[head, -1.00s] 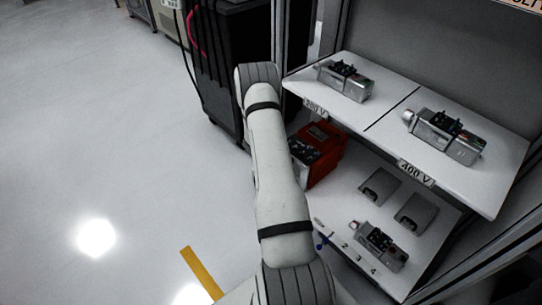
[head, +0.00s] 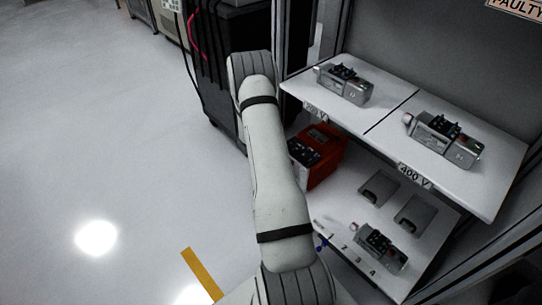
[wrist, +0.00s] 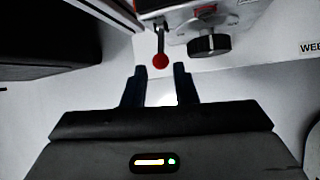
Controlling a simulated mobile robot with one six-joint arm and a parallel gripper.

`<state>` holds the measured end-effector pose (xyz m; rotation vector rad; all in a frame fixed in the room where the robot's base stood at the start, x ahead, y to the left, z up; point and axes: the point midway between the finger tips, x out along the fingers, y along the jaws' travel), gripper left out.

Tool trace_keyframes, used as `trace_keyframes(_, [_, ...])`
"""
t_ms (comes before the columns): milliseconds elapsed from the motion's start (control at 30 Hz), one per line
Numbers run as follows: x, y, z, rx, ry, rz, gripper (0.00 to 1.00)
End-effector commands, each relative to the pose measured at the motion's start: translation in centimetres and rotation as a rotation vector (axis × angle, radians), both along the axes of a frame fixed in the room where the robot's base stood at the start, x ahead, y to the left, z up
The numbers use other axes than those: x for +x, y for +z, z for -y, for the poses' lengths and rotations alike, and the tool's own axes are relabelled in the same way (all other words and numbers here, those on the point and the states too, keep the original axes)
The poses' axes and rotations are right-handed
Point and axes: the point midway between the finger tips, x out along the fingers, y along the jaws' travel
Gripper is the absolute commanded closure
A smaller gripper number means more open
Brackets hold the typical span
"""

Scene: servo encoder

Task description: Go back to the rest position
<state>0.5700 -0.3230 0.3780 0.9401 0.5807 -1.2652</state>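My gripper (wrist: 160,72) shows at the middle of the wrist view, with its two dark fingers apart and only pale surface between them. A red ball-tipped lever (wrist: 160,61) hangs just beyond the fingertips; I cannot tell the exact distance. A dark round knob (wrist: 209,45) sits to its right on a pale device. In the head view my arm runs upward through the middle of the picture, and my gripper does not show there.
The upper shelf (head: 388,112), labelled 400 V, carries a left servo motor (head: 343,82) and a right one (head: 443,138). Below are a red-and-black box (head: 318,155) and another motor (head: 379,246). A black cabinet (head: 225,70) stands behind my arm. The floor (head: 90,150) at left is clear.

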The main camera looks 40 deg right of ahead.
Motion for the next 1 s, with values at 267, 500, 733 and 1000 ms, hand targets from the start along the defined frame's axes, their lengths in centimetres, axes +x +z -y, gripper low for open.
trace_keyframes(267, [-0.6,2.0,-1.3,-0.001,0.001,-0.001,0.74])
trace_keyframes(500, [-0.6,2.0,-1.3,-0.001,0.0,-0.001,0.74])
trace_keyframes(733, [-0.6,2.0,-1.3,-0.001,0.0,-0.001,0.74])
trace_keyframes(1000, [-0.1,10.9,-2.1,-0.016,-0.12,0.083,0.74])
